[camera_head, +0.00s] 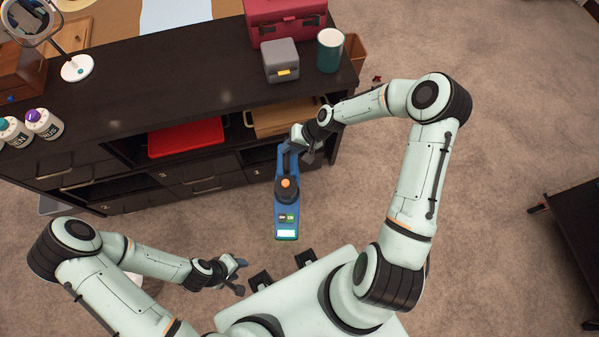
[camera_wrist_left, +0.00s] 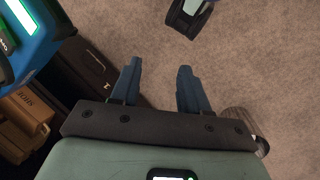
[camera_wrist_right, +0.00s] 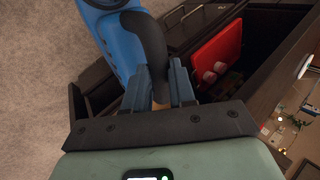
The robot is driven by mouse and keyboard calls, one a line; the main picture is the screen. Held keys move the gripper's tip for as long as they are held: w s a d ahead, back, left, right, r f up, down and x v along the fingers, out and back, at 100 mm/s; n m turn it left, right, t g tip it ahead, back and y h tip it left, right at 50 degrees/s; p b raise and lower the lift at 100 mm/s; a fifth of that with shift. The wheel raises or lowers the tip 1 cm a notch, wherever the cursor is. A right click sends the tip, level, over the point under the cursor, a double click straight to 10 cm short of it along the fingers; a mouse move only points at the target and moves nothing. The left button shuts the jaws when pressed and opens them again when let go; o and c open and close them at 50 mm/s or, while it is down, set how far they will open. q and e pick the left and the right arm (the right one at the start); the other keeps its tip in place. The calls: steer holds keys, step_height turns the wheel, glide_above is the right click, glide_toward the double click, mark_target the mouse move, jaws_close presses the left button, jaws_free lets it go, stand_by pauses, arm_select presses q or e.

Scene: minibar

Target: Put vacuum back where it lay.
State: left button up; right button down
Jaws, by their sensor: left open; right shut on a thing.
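The vacuum (camera_head: 287,215) is a blue handheld device with an orange button and a lit green display. It hangs in the air in front of the dark cabinet, display end toward me. My right gripper (camera_head: 301,142) is shut on its dark handle (camera_wrist_right: 150,45), and the blue body (camera_wrist_right: 122,50) shows beyond the fingers in the right wrist view. My left gripper (camera_head: 238,274) is open and empty, low and nearer to me, apart from the vacuum. The vacuum's display end (camera_wrist_left: 25,35) also shows at the upper left of the left wrist view.
The dark cabinet (camera_head: 160,95) has open compartments holding a red tray (camera_head: 185,138) and a light wooden box (camera_head: 285,118). On top stand a red case (camera_head: 285,20), a grey box (camera_head: 281,60), a teal cup (camera_head: 330,50) and a mirror lamp (camera_head: 77,68).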

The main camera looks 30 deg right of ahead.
steer(key=s+d+f+m+t+h+b, duration=0.1)
steer(key=s+d+f+m+h+b, duration=0.3)
steer(key=f, duration=0.8)
steer(key=s+d+f+m+t+h+b, duration=0.15)
steer(key=f+m+b, duration=0.5)
steer(key=f, duration=0.65)
steer(key=s+d+f+m+t+h+b, duration=0.15)
steer(key=s+d+f+m+b, duration=0.3)
steer(key=f, duration=0.75)
arm_select(q)
steer(key=w+a+f+b, duration=0.1)
steer(key=a+f+b, duration=0.1)
steer(key=f, duration=0.6)
steer(key=w+a+f+t+y+b, duration=0.1)
steer(key=w+f+b, duration=0.1)
steer(key=f, duration=0.7)
steer(key=w+a+f+n+t+b, duration=0.1)
steer(key=f+b, duration=0.3)
steer(key=f, duration=0.5)
steer(key=shift+w+a+y, duration=0.15)
steer(key=shift+a+y, duration=0.25)
steer(key=shift+a, duration=0.4)
arm_select(e)
step_height(320, 180, down, 20)
steer(key=shift+w, duration=0.25)
arm_select(q)
steer(key=shift+f, duration=0.2)
arm_select(e)
steer(key=shift+f, duration=0.15)
